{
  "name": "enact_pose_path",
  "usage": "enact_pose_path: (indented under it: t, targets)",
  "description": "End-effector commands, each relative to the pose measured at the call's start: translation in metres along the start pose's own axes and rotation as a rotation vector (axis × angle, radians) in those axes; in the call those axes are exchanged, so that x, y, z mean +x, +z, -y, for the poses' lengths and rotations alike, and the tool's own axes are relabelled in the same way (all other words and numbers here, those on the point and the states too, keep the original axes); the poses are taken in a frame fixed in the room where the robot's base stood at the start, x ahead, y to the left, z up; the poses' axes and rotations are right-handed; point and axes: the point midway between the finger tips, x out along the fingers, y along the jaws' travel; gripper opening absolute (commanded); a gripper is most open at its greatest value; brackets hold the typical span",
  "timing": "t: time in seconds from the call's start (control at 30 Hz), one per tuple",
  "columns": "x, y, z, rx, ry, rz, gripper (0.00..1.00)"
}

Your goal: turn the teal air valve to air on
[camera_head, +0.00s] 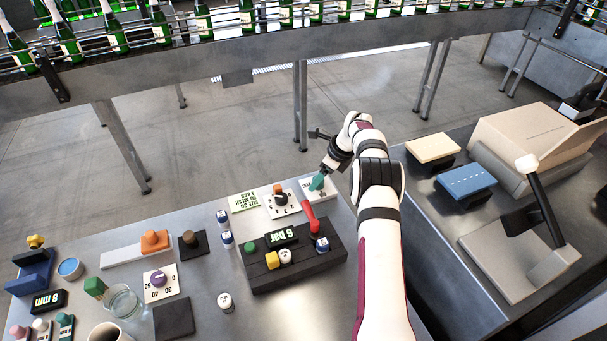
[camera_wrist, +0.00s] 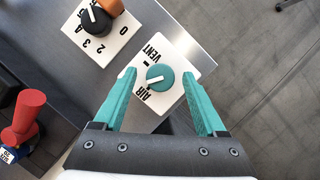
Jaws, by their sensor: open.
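The teal air valve (camera_wrist: 160,77) is a round knob on a white plate (camera_wrist: 178,48) marked VENT and AIR, in the wrist view. A short white line on the knob lies on its left side; I cannot tell exactly which mark it points to. My gripper (camera_wrist: 159,75) is open, with one teal finger on each side of the knob. Gaps show between fingers and knob, and it holds nothing.
A black selector dial (camera_wrist: 95,21) with numbers is close by at the upper left of the wrist view. A red handle (camera_wrist: 25,115) stands at the left. In the head view a dark button box (camera_head: 290,262) is just in front. Open floor lies beyond the bench edge.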

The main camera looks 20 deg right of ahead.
Motion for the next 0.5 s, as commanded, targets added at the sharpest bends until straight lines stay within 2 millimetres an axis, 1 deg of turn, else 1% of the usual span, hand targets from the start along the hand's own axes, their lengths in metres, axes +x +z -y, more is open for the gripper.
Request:
enact_pose_path:
  t: [0.1, 0.17, 0.2, 0.5]
  targets:
    - [-0.002, 0.001, -0.004, 0.228, -0.094, 0.001, 0.73]
    - [-0.001, 0.002, -0.004, 0.34, -0.143, 0.002, 0.73]
    - [-0.006, 0.002, -0.004, 0.387, -0.164, 0.003, 0.73]
    - [-0.093, 0.004, -0.016, 0.38, -0.163, 0.004, 0.73]
